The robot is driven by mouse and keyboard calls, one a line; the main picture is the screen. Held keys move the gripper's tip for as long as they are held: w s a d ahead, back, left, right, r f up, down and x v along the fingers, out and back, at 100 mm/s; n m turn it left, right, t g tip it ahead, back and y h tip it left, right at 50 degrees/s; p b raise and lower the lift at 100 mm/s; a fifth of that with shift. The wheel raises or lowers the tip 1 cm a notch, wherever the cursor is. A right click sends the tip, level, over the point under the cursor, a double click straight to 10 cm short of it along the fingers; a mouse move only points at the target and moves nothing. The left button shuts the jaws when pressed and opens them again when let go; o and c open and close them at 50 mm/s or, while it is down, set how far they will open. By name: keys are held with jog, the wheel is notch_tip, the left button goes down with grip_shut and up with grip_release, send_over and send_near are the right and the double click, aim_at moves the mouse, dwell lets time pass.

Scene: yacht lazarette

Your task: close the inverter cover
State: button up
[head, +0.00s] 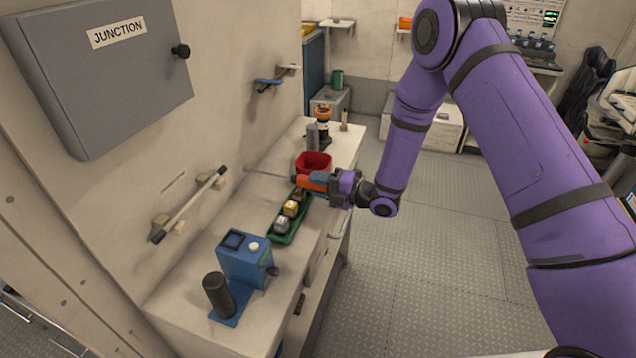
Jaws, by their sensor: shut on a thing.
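No thing marked as an inverter or its cover can be made out in the head view. A grey box labelled JUNCTION (105,72), with a black knob (181,51) on its right edge, is on the left wall; its front looks shut. My gripper (318,183) is over the bench, just in front of a red bin. It is shut on an orange-handled screwdriver (302,180), whose thin shaft points left toward the wall. My fingers hide part of the handle.
The bench (205,310) holds a blue device (245,260) with a dark cylinder (217,293), a green tray (284,238) of small parts and the red bin (313,160). A bar handle (190,203) juts from the left wall. The floor (430,260) right of the bench is clear.

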jog(key=shift+f, duration=0.35)
jog(key=o, duration=1)
jog(key=shift+r, duration=0.65)
jog(key=v, duration=1.2)
jog(key=shift+r, duration=0.1)
